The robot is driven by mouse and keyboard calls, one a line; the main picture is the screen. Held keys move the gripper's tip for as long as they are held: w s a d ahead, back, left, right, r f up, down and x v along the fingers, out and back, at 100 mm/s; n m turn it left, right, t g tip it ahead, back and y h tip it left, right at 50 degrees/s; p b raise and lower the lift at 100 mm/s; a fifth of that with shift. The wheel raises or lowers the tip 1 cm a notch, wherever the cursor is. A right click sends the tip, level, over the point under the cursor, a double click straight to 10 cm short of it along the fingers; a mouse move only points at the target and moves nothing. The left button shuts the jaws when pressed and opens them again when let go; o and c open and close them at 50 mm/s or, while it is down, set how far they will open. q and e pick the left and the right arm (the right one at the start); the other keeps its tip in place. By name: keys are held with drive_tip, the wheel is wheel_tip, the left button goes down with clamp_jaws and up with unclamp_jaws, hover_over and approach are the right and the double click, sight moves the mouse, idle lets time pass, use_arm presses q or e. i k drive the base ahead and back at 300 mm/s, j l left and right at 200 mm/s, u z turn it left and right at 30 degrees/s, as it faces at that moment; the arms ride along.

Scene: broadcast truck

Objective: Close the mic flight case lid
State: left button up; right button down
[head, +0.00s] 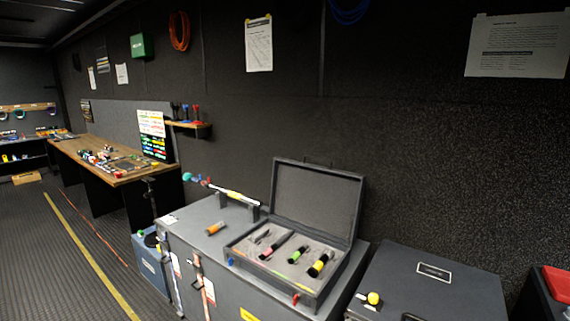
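The mic flight case (277,276) lies on top of a large grey trunk. Its lid (316,199) stands open, upright at the back and leaning slightly away. Several microphones with coloured bands, among them a yellow-banded one (320,265) and a green-banded one (298,254), lie in the grey foam inside. A small red part (295,299) shows on the front side of the case. Neither of my grippers is in the head view.
The large trunk (190,252) also carries an orange-banded item (216,229) and a long object on a stand (236,197). A second dark trunk (433,289) with a yellow ball (374,298) stands right. Open floor (60,260) lies left, before the desk (125,178).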

sight(325, 202)
drive_tip(key=i+j, duration=0.1)
drive_tip(key=i, duration=0.35)
drive_tip(key=i+j+u, duration=0.15)
drive_tip(key=i, duration=0.3)
